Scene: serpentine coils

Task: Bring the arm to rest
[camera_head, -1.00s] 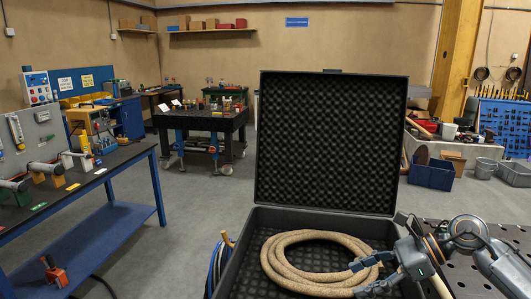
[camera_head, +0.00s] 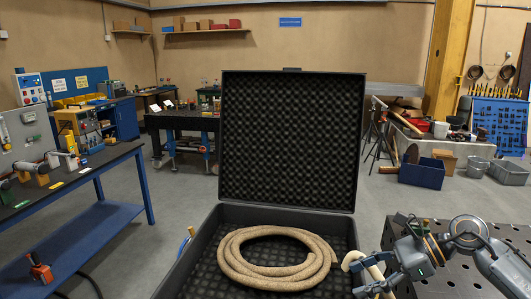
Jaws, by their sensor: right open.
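My right gripper (camera_head: 364,279) is in the lower right, just right of the case. Its jaws are open and point left, with nothing held between them. My right arm reaches in from the right edge over the perforated dark table. A coil of tan hose (camera_head: 232,262) lies in loops on the foam floor of an open black case (camera_head: 205,240). The gripper is apart from the coil. The case lid (camera_head: 290,140) stands upright behind, lined with egg-crate foam. My left gripper is not in view.
A pale hooked tube (camera_head: 350,259) stands beside the case, partly behind my right gripper. The perforated table (camera_head: 400,232) lies under my right arm. A blue-framed bench (camera_head: 90,170) stands at left. A blue bin (camera_head: 421,173) sits behind at right. Grey floor is open between.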

